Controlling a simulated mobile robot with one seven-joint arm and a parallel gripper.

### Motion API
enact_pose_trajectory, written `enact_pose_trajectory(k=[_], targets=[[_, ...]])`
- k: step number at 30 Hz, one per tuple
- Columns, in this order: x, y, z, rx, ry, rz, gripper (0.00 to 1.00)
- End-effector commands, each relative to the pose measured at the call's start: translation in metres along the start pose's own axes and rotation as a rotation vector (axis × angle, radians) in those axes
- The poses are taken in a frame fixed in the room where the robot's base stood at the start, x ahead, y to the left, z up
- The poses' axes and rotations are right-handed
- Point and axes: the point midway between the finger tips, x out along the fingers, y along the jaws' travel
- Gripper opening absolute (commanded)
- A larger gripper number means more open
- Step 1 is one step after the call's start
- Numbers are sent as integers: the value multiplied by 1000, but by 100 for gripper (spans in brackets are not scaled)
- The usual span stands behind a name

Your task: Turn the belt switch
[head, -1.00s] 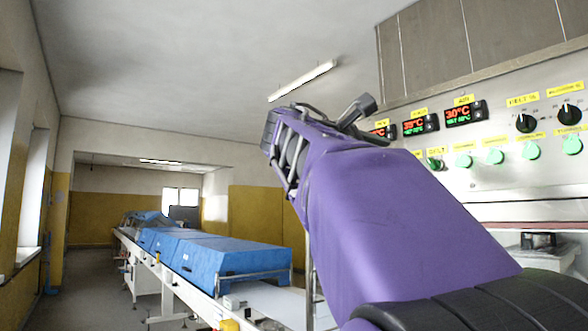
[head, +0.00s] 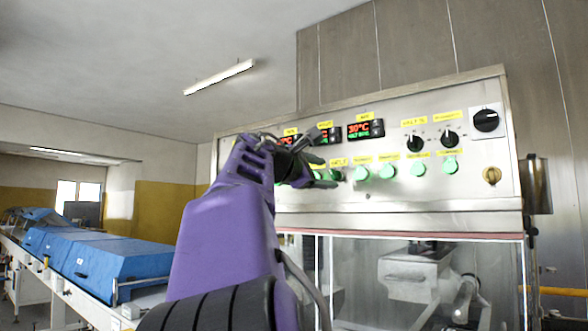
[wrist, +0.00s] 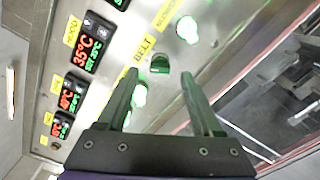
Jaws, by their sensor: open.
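The belt switch (wrist: 160,64) is a small dark green knob under a yellow BELT label (wrist: 143,47) on the steel control panel (head: 290,205). In the wrist view it lies just beyond and between my two fingertips. My gripper (wrist: 158,78) is open and empty, its fingers pointing at the panel on either side of the switch's line. In the head view my gripper (head: 325,172) is at the panel's lower left row, partly covering the switch there. I cannot tell whether the fingertips touch the panel.
A glass-fronted enclosure (head: 400,270) lies below the panel. A conveyor with blue covers (head: 120,255) runs off to the left.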

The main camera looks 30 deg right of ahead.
Motion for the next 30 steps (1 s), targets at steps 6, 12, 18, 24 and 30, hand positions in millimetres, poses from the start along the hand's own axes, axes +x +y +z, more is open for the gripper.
enact_pose_trajectory(k=[6, 12, 18, 24, 30], targets=[[25, 1, 1, -2, -2, -1, 68], [34, 0, 0, 0, 0, 0, 68], [34, 0, 0, 0, 1, 0, 68], [34, 0, 0, 0, 1, 0, 42], [34, 0, 0, 0, 1, 0, 6]])
